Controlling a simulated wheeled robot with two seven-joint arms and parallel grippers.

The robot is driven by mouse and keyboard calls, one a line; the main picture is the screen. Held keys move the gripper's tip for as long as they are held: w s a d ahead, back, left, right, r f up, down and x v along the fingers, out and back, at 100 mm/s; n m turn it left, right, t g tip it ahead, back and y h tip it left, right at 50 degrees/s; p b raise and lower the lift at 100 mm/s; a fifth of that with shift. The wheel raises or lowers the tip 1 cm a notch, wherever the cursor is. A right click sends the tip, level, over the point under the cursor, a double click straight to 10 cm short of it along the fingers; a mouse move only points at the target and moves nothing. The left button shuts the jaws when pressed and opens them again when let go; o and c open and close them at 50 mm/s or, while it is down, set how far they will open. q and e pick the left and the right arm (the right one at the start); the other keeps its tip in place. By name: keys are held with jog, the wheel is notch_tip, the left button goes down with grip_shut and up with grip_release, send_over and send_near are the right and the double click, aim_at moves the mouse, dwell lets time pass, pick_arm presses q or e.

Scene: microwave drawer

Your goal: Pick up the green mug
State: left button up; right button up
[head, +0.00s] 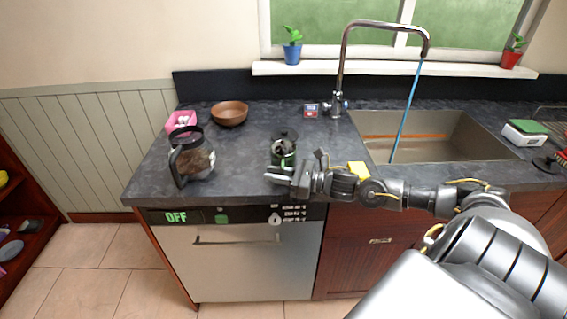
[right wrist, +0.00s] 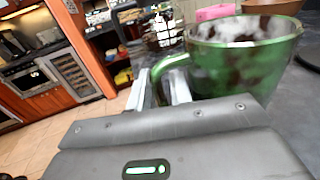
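The green mug (head: 283,147) is near the counter's front edge in the head view, with my right gripper (head: 282,174) in front of it. The gripper covers part of the mug's lower side. In the right wrist view the mug (right wrist: 243,62) is large and close, and looks upright. Its handle points left, between the two narrow-set fingers of my right gripper (right wrist: 164,88). The gripper appears shut on the handle. Whether the mug's base touches the counter is hidden. My left gripper is not in view.
A glass coffee pot (head: 194,160) stands left of the mug on the dark counter (head: 240,185). A brown bowl (head: 229,113) and a pink container (head: 181,121) are behind. A yellow object (head: 358,169) is beside my right arm. The sink (head: 440,147) lies to the right.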

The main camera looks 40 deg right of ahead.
jog(key=shift+c, duration=0.4)
grip_shut()
jog(key=shift+r, duration=0.15)
jog(key=shift+r, duration=0.55)
jog(key=r, duration=0.1)
jog(key=s+r, duration=0.1)
jog(key=r+b, duration=0.1)
jog(key=shift+s+r, duration=0.25)
jog(key=shift+s, duration=0.15)
jog(key=s+r+p, duration=0.8)
jog(key=s+p, duration=0.1)
jog(key=s, duration=0.3)
jog(key=shift+d, duration=0.2)
